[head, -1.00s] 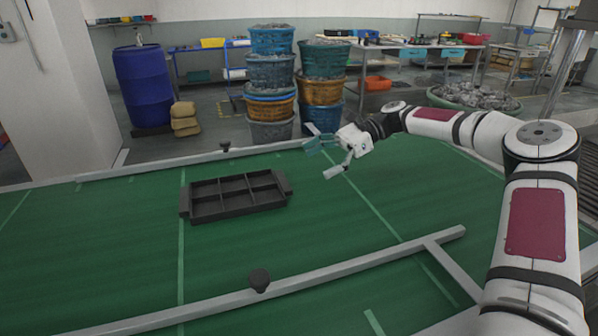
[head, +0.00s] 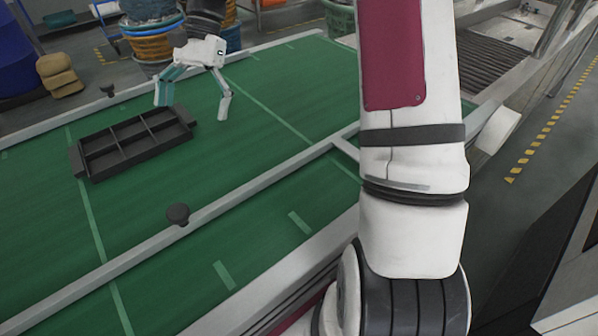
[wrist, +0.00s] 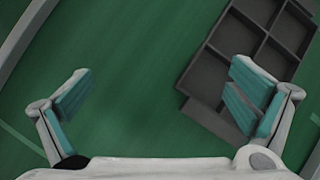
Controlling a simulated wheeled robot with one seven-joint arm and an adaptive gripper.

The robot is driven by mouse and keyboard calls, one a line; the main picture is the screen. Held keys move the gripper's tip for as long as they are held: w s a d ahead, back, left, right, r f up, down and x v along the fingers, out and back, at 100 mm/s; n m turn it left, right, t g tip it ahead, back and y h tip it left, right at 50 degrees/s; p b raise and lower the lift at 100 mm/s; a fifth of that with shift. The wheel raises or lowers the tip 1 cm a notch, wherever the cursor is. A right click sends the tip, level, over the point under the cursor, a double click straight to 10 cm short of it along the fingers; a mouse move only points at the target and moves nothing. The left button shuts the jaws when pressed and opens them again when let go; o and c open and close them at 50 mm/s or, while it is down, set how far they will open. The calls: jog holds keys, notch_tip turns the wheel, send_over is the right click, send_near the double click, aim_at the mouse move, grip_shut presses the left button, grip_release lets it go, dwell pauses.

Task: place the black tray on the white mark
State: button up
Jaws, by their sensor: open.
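The black tray (head: 137,158), a rectangular open box with several compartments, lies flat on the green surface at the left in the head view. It looks empty. In the wrist view the tray (wrist: 205,112) is at the upper right, partly cut off and partly behind one finger. My gripper (head: 193,108) is open and empty, above the green surface near the tray's right end. Its teal finger pads (wrist: 160,100) also show in the wrist view, spread apart beside the tray. Two short pale marks (head: 300,222) (head: 224,275) lie on the green surface nearer the front; I cannot tell which is the white mark.
A pale rail (head: 245,190) with a black knob (head: 178,213) crosses the green surface (head: 270,95) in front of the tray. Another rail with a knob (head: 108,90) runs behind it. Stacked baskets (head: 152,42) stand beyond. The green middle is mostly clear.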

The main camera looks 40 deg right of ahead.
jog(key=s+r+n+t+h, duration=0.1)
jog(key=s+n+t+h, duration=0.1)
jog(key=s, duration=0.8)
jog(key=s+d+r+n+t+h, duration=0.1)
jog(key=s+n, duration=0.4)
jog(key=s, duration=0.5)
jog(key=s+d+r+n+t+h, duration=0.1)
jog(key=s+r+n+t+h, duration=0.1)
jog(key=s, duration=0.8)
jog(key=shift+s+r+n+t+h, duration=0.3)
jog(key=shift+s+n+t+h, duration=0.15)
jog(key=shift+n, duration=0.55)
jog(key=shift+r, duration=0.1)
notch_tip(320, 180, up, 7)
jog(key=t+p, duration=0.1)
jog(key=p, duration=0.4)
jog(key=shift+p, duration=0.3)
